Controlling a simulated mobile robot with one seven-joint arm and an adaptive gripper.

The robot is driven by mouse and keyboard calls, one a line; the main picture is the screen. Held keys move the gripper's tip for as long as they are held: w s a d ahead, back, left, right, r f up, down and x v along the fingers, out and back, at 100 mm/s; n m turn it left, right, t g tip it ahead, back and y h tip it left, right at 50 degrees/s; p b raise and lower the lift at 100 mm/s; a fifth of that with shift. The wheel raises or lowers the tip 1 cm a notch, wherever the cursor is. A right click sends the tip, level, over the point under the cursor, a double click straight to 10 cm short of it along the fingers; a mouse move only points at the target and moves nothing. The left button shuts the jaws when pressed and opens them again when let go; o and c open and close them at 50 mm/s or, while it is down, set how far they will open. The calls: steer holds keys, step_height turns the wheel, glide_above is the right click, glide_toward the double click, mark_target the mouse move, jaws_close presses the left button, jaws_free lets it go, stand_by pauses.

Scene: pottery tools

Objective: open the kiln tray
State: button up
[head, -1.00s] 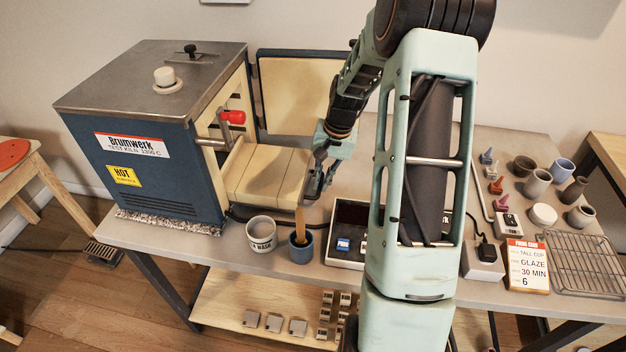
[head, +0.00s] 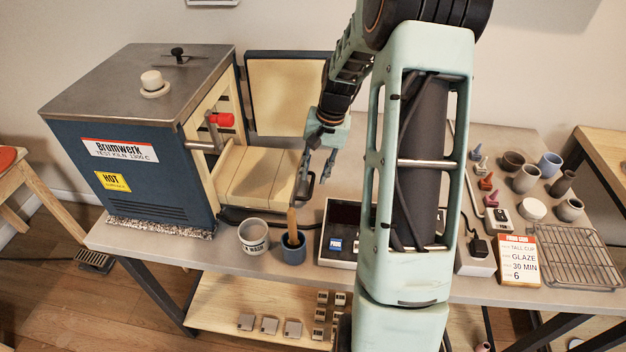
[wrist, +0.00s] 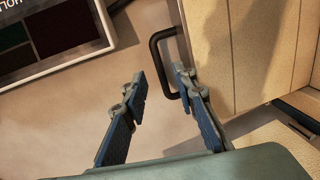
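The kiln (head: 130,140) stands at the left of the table with its door (head: 285,95) swung open. The pale kiln tray (head: 258,178) is out through the front opening, standing well clear of the kiln body. Its dark handle (head: 311,187) is on the tray's front edge; it also shows in the wrist view (wrist: 155,50). My gripper (head: 318,168) is just above and beside the handle. In the wrist view my gripper (wrist: 160,88) has its fingers apart, with the handle's near end appearing between them. I cannot tell whether a finger touches it.
A mug (head: 253,238) and a blue pot with a wooden tool (head: 293,250) stand in front of the tray. Small pots, a wire rack (head: 580,262) and a sign card (head: 519,262) are at the right.

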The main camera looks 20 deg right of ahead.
step_height(320, 180, up, 8)
steer(key=s+d, duration=0.1)
steer(key=shift+d+r, duration=0.1)
steer(key=shift+d, duration=0.05)
stand_by(0.5)
